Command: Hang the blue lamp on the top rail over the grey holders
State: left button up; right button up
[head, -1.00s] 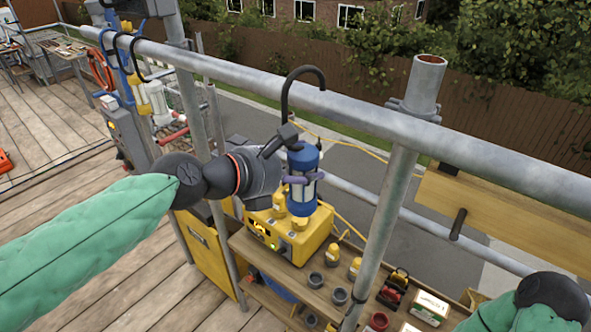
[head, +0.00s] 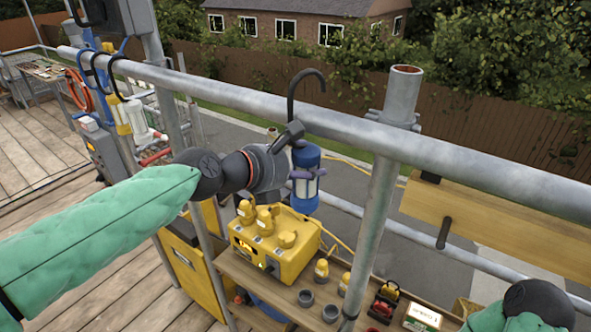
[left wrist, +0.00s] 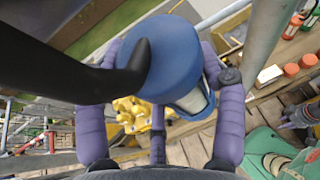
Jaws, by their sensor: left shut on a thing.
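The blue lamp (head: 305,178), with a clear middle and a tall black hook (head: 307,71), is upright on the near side of the top rail (head: 230,97). My left gripper (head: 303,174) is shut around its body; the lamp's blue top (left wrist: 160,55) fills the middle of the left wrist view. The hook arches above the rail, its tip showing over the rail's upper edge; contact cannot be told. Round grey holders (head: 331,313) sit on the wooden shelf below the lamp. A right gripper (left wrist: 300,114) shows small in the left wrist view, its jaws unclear.
A yellow lamp (head: 121,117) and a white lamp (head: 137,122) hang by hooks on the rail at left. A yellow box (head: 270,255) stands below my lamp. An upright post (head: 375,210) and a wooden beam (head: 500,230) are at right.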

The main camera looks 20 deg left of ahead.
aim_at(294, 184)
pick_arm(q)
jog(key=shift+f+b, duration=1.55)
jog(key=shift+f, duration=0.6)
jog(key=o, duration=1.8)
jog(key=shift+f, duration=0.1)
jog(key=shift+f, duration=0.15)
